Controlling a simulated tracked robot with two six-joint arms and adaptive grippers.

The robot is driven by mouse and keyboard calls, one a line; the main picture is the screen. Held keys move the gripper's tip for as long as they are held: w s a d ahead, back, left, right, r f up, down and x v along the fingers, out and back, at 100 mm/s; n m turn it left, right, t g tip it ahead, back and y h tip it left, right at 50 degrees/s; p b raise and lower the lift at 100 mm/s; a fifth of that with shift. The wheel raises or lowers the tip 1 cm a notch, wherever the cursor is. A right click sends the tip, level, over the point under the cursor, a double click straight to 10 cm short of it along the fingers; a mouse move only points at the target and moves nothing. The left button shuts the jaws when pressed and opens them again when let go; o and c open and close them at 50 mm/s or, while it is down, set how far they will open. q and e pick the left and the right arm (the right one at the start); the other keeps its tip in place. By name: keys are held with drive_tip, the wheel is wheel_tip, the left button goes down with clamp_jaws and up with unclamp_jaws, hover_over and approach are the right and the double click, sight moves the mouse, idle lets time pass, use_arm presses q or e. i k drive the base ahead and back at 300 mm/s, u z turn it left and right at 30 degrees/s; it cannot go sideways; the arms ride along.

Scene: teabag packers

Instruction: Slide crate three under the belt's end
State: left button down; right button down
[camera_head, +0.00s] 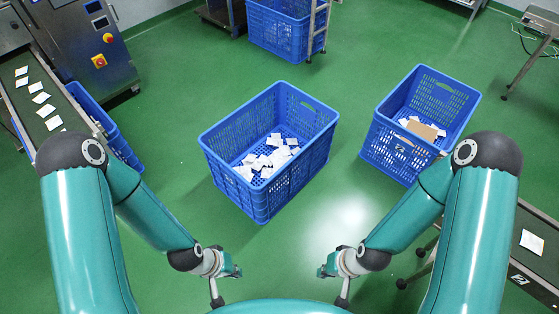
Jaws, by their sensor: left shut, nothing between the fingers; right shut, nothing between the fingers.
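Several blue crates stand on the green floor. A blue crate (222,138) with white teabags in its bottom stands in the middle. A second blue crate (384,146) at the right holds teabags and a brown piece. A third blue crate (122,146) is partly hidden beside the left belt (58,101), which carries several teabags. I cannot tell which is crate three. My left gripper (234,271) is shut and empty, below the middle crate and apart from it. My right gripper (323,271) is shut and empty, to its right, apart from all crates.
Another belt (545,266) with a teabag is at the lower right edge. A machine with a control panel (92,48) stands at the upper left. A blue crate (278,32) stands at the back by a metal frame (312,32). The floor between the two nearer crates is clear.

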sight(263, 178)
drive_tip(key=u, duration=0.15)
drive_tip(key=i, duration=0.9)
drive_tip(key=u, duration=0.3)
drive_tip(key=k, duration=1.05)
drive_tip(key=u, duration=1.05)
drive_tip(key=i, duration=0.95)
drive_tip(key=z, duration=0.55)
drive_tip(key=i, duration=0.65)
drive_tip(key=z, duration=0.55)
drive_tip(key=k, duration=0.3)
